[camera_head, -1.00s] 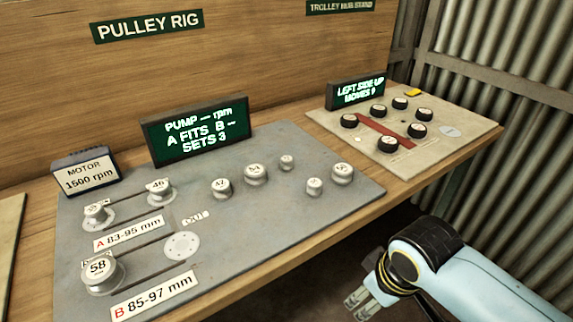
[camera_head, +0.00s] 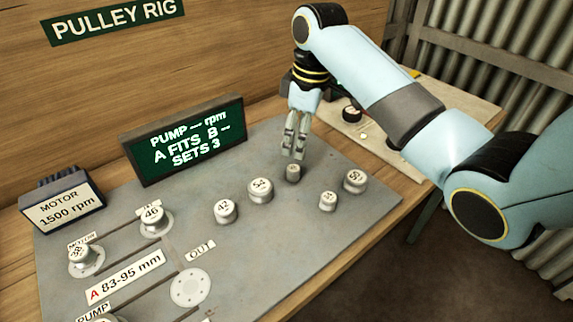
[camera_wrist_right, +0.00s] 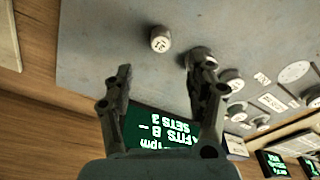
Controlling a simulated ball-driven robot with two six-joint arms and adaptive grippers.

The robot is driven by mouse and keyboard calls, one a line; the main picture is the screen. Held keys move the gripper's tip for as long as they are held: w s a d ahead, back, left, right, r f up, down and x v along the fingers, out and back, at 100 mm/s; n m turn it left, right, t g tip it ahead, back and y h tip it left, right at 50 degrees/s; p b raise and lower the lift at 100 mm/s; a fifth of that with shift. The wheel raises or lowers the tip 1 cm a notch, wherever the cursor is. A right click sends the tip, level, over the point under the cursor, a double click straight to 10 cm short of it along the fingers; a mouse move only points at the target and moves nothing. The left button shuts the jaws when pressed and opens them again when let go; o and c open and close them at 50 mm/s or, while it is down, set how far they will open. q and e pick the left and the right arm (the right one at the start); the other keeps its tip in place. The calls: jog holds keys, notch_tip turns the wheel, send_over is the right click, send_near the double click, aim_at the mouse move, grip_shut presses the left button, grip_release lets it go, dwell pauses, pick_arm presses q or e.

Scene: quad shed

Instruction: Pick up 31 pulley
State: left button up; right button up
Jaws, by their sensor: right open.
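Several grey pulleys with white numbered tops stand on the grey board. A small shaded pulley (camera_head: 293,173) stands just below my right gripper (camera_head: 294,152); its number is not legible in the head view. It appears to be the small pulley (camera_wrist_right: 160,39) in the wrist view, ahead of the open fingers (camera_wrist_right: 155,80) and apart from them. Another small pulley (camera_head: 328,201) stands to its right, number unclear. I cannot tell for certain which is the 31. My right gripper is open and empty, pointing down. My left gripper is out of view.
Larger pulleys marked 52 (camera_head: 260,190), 42 (camera_head: 225,211) and apparently 50 (camera_head: 355,181) stand nearby. The pump display (camera_head: 185,138) rises close behind, left of my gripper. The motor box (camera_head: 62,203) is at the left. The board's front right is clear.

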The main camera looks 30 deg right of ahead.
aim_at(293, 168)
jog(key=f, duration=0.3)
jog(key=shift+s+a+f, duration=0.15)
jog(key=shift+a+f, duration=0.05)
jog(key=shift+f, duration=0.5)
jog(key=f, duration=0.2)
jog(key=w+f, duration=0.1)
jog(key=f, duration=0.2)
jog(key=shift+a, duration=0.2)
grip_shut()
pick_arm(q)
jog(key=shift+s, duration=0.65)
pick_arm(e)
jog(key=shift+r, duration=0.15)
